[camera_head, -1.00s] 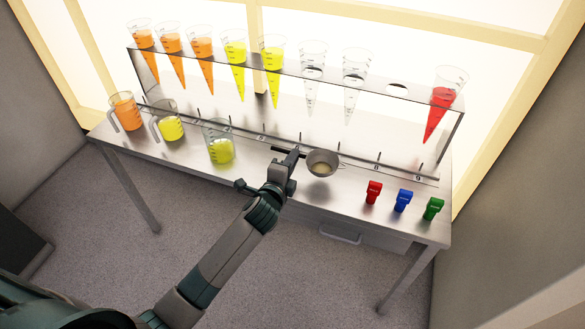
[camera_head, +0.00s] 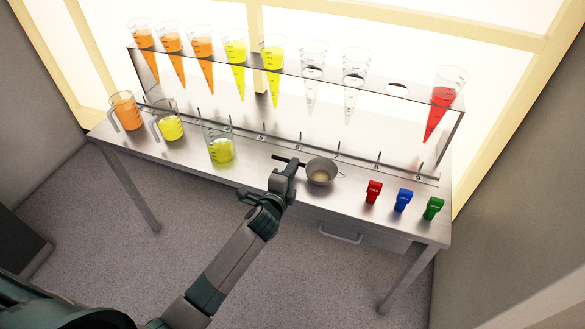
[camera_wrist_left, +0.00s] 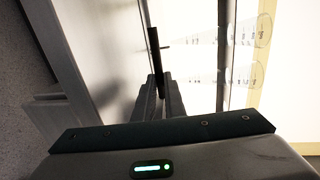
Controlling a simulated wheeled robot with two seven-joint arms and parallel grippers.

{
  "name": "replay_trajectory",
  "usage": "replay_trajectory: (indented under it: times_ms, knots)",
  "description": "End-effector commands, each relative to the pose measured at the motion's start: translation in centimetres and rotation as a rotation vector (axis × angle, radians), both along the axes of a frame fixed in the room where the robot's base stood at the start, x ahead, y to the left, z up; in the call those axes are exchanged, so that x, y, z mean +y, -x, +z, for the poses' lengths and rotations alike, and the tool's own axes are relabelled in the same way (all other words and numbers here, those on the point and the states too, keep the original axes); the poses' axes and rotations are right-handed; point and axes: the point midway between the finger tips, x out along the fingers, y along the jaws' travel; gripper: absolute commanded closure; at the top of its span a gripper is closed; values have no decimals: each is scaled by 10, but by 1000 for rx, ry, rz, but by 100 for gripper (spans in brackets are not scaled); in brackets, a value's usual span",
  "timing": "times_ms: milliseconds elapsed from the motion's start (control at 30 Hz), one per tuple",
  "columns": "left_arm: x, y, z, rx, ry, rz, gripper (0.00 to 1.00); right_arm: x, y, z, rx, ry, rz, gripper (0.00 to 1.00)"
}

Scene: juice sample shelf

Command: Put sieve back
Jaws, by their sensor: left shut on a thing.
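The sieve (camera_head: 321,172) is a small grey metal bowl with a dark handle (camera_head: 288,160). My left gripper (camera_head: 290,168) is shut on the handle, and the bowl is just to its right, over or on the steel table. I cannot tell whether the bowl touches the table. In the left wrist view the dark handle (camera_wrist_left: 156,55) stands between the fingers, and the bowl is out of view. My right gripper is not in view.
A steel rack (camera_head: 392,90) holds cones of orange, yellow and red juice and empty cones, with one empty hole. Beakers (camera_head: 220,152) stand at left on the table (camera_head: 270,182). Red (camera_head: 373,192), blue (camera_head: 403,200) and green (camera_head: 433,208) clip-like items stand at right.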

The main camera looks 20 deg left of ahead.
Motion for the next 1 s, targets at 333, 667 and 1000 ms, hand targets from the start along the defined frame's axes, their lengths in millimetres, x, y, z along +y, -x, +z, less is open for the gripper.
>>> replay_trajectory:
  times_ms: [333, 667, 1000]
  knots:
    - [0, 0, -3, 0, 0, 0, 88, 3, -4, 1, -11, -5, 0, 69]
    - [0, 0, -3, 0, 0, 0, 71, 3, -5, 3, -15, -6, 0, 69]
    - [0, 12, 1, 1, 0, -1, 71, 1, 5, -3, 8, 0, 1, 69]
